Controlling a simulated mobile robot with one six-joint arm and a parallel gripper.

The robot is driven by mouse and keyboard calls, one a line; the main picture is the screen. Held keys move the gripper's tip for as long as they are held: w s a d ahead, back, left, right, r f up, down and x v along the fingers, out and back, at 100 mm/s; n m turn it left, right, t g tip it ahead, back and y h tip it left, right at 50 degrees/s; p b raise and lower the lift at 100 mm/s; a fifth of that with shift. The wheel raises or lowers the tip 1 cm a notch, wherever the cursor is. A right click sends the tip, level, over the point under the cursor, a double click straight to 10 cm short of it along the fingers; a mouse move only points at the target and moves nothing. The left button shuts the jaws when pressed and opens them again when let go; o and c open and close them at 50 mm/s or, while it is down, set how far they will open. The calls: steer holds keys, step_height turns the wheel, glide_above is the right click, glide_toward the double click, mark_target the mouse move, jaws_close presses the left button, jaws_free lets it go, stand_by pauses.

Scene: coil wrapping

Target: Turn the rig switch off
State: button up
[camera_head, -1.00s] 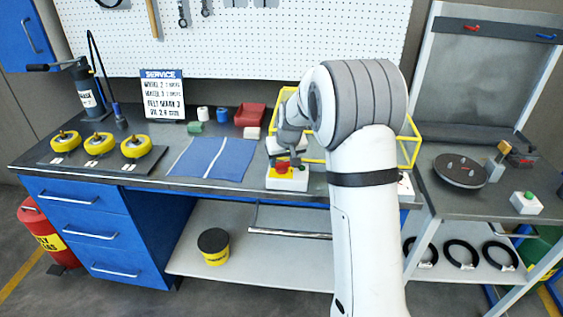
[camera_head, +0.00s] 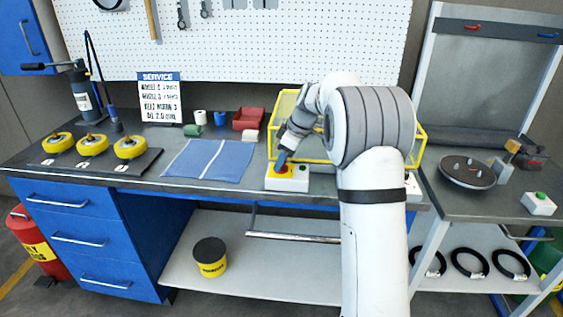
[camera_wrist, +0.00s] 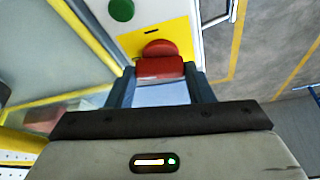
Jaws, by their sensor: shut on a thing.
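The rig switch (camera_head: 287,181) is a white box with a yellow top plate at the front edge of the bench. It carries a red knob, clear in the wrist view (camera_wrist: 160,62), and a green button (camera_wrist: 121,10). My gripper (camera_head: 282,160) comes down on the box from above, tilted. In the wrist view my gripper (camera_wrist: 160,85) has one finger on each side of the red knob and is shut on it. In the head view, my gripper hides part of the knob.
A yellow-framed guard (camera_head: 420,150) stands behind my arm. A blue mat (camera_head: 208,160) lies left of the switch, and yellow wheels (camera_head: 93,145) sit farther left. A second white box with a green button (camera_head: 538,203) is on the right-hand bench.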

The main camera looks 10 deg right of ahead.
steer(key=shift+w+d+n+g, duration=0.1)
steer(key=shift+n+g, duration=0.3)
steer(key=shift+n, duration=0.8)
steer(key=o, duration=1)
steer(key=w+v, duration=0.1)
steer(key=v, duration=0.6)
steer(key=shift+s+d+r, duration=0.25)
steer(key=shift+s+r, duration=0.1)
steer(key=shift+s, duration=0.1)
